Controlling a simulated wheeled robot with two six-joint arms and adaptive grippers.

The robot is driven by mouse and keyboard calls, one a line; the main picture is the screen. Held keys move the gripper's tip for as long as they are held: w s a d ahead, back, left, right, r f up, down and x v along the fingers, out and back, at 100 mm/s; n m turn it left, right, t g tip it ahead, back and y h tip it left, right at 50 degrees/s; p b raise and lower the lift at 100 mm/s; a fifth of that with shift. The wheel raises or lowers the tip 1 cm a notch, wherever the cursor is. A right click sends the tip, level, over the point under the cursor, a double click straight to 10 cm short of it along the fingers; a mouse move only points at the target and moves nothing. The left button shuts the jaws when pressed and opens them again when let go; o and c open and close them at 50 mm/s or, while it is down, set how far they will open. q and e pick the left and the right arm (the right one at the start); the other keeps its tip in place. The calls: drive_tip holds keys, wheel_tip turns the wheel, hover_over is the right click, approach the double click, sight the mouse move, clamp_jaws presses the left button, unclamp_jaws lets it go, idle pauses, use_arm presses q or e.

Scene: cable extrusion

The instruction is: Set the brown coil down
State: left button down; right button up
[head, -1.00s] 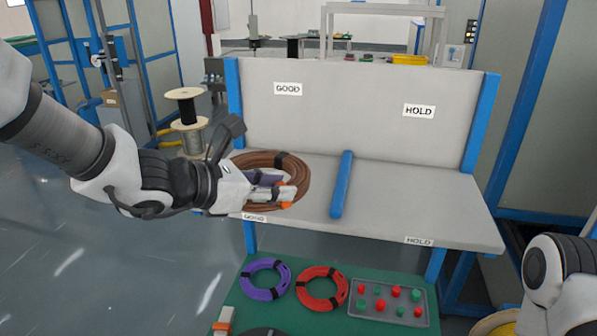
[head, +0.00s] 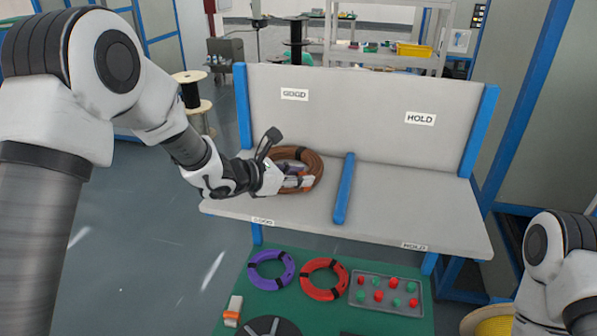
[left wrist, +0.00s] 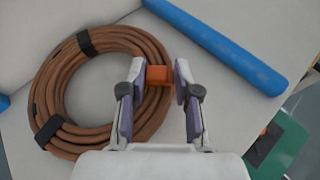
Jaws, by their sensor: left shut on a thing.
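The brown coil (head: 312,160) is a thick ring of cable with black ties, on the GOOD side of the grey bench (head: 400,213). It also shows in the left wrist view (left wrist: 52,85), lying flat over the grey surface; whether it touches is hard to tell. My left gripper (head: 303,183) is shut on the coil's near right side, with a finger on either side of the cable in the left wrist view (left wrist: 160,78). An orange piece shows between the fingertips. The gripper hides part of the coil in the head view. My right gripper is out of view.
A blue divider bar (head: 344,188) lies right of the coil, with the HOLD side clear beyond it. Below, a green surface (head: 240,285) bears a purple coil (head: 257,283), a red coil (head: 309,290) and a tray (head: 418,308) of red and green pieces. A back panel (head: 350,110) rises behind.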

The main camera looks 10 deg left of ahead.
use_arm(q)
drive_tip(key=c, duration=0.8)
unclamp_jaws()
drive_tip(key=shift+c, duration=0.2)
drive_tip(key=shift+s, duration=0.1)
drive_tip(key=shift+s+r, duration=0.1)
drive_tip(key=shift+s+a+b, duration=0.25)
drive_tip(key=shift+a+b, duration=0.05)
drive_tip(key=b+v, duration=0.3)
drive_tip(key=v, duration=0.8)
drive_tip(key=shift+s+r, duration=0.15)
drive_tip(key=shift+d, duration=0.1)
